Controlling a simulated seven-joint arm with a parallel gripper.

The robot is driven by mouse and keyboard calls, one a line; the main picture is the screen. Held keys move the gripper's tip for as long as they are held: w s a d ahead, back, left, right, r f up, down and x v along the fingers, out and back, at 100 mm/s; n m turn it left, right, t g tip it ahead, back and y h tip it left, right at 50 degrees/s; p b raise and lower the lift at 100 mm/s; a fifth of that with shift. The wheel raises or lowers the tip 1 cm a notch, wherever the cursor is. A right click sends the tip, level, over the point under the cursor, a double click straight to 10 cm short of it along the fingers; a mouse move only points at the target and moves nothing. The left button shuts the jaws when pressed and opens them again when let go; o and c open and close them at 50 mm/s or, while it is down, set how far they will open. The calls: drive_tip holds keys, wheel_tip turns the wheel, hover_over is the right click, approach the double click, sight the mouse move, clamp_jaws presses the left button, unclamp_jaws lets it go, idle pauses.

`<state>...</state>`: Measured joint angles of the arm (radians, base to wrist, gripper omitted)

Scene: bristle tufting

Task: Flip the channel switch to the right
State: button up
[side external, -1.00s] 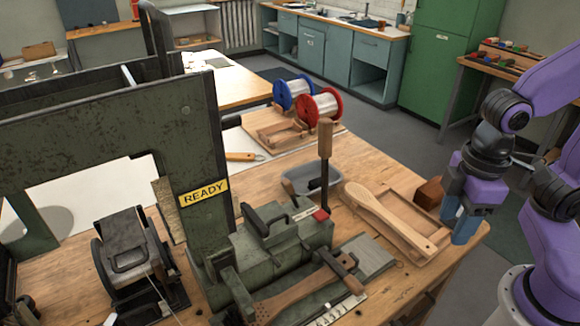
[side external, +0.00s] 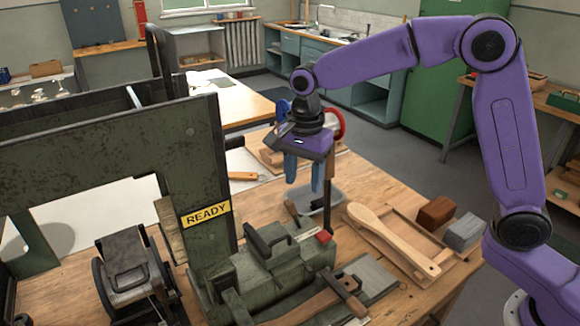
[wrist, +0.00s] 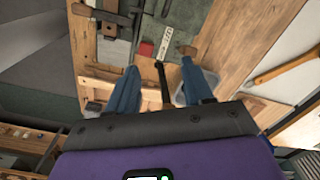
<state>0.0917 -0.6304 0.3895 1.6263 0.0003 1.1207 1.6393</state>
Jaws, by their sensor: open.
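A dark upright lever shaft (side external: 327,207), which I take to be the channel switch, rises at the back end of the green machine (side external: 275,262). Its upper part is hidden by my gripper. My gripper (side external: 308,190) points down above that end of the machine, open, with its blue fingers apart. In the wrist view the dark shaft (wrist: 161,82) shows between the two fingers (wrist: 163,88); I cannot tell if either touches it. A short wooden knob (side external: 293,209) leans beside the shaft, left of it in the side view.
A grey tray (side external: 322,198) sits just behind the shaft. A wooden brush (side external: 390,235) lies across a wooden frame to the right, with brown (side external: 436,212) and grey (side external: 464,231) blocks beyond. A tall green frame with a READY label (side external: 206,215) stands at left.

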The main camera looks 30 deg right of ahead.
sight(290, 200)
drive_tip(key=w+m, duration=0.2)
drive_tip(key=w+f+m, duration=0.1)
drive_tip(key=w+m, duration=0.2)
drive_tip(key=shift+w+d+f, duration=0.15)
drive_tip(key=shift+w+f, duration=0.05)
drive_tip(key=shift+w, duration=0.15)
drive_tip(key=shift+f, duration=5.45)
drive_tip(key=c, duration=0.6)
